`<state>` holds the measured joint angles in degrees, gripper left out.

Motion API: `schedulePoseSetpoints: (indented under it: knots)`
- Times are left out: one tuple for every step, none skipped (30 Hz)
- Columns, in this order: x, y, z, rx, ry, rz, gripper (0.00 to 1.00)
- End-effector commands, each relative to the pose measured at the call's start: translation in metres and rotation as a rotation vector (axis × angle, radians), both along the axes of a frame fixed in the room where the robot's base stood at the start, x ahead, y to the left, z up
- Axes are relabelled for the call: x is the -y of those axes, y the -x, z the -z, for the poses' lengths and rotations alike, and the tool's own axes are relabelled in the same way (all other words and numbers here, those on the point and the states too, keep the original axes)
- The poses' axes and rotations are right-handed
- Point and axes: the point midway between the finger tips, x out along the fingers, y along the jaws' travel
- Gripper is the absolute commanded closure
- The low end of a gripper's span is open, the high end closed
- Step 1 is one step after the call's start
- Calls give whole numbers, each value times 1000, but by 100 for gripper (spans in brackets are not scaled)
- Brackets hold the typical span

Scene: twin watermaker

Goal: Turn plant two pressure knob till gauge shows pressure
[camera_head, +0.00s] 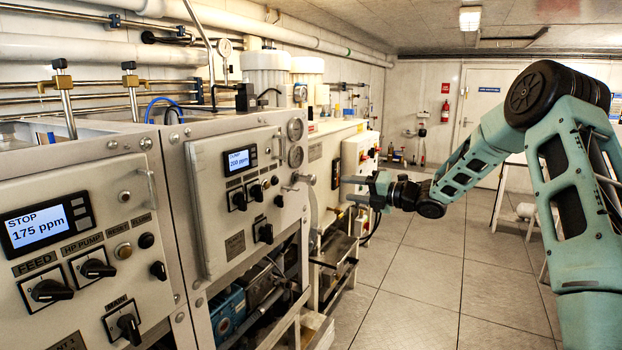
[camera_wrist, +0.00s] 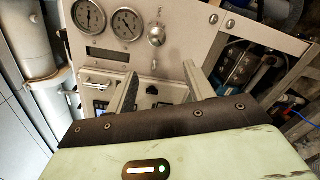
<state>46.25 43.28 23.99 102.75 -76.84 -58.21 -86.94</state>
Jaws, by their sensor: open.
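Plant two's panel (camera_head: 215,205) is the pale panel in the middle of the head view. Its two round gauges (camera_head: 295,129) sit one above the other at its right edge; they also show at the top of the wrist view (camera_wrist: 127,23). Their needles are too small to read. The silver pressure knob (camera_head: 303,179) is below the gauges, and appears in the wrist view (camera_wrist: 157,35) beside them. My gripper (camera_head: 346,188) is open and empty to the right of the knob. In the wrist view its fingers (camera_wrist: 160,69) point toward the panel, apart from the knob.
Plant two's display (camera_head: 240,160) reads about 208 ppm, with black switches below. Plant one's panel (camera_head: 70,240) at left shows STOP and 175 ppm. An open frame with pumps and pipes (camera_head: 245,305) lies below.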

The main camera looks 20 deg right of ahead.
Motion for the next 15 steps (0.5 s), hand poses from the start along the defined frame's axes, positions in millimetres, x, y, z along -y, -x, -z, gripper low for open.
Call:
schedulePoseSetpoints:
  knots:
    - [16, 5, 0, 46, 21, -12, 47]
    - [22, 8, 0, 70, 35, -22, 47]
    - [28, 11, 0, 96, 49, -31, 47]
    - [30, 12, 0, 110, 56, -38, 47]
    - [32, 13, 0, 119, 61, -41, 47]
    - [32, 13, -1, 127, 66, -45, 47]
    - [31, 11, -1, 129, 67, -47, 47]
    - [30, 9, -1, 131, 67, -48, 47]
    - [27, 6, -2, 131, 66, -49, 47]
    - [24, 2, -3, 130, 66, -50, 47]
    - [21, -1, -3, 129, 66, -49, 47]
    - [17, -7, -3, 128, 65, -49, 47]
    - [14, -11, -4, 129, 66, -49, 47]
    - [10, -16, -4, 129, 66, -49, 47]
    - [5, -23, -4, 129, 65, -49, 47]
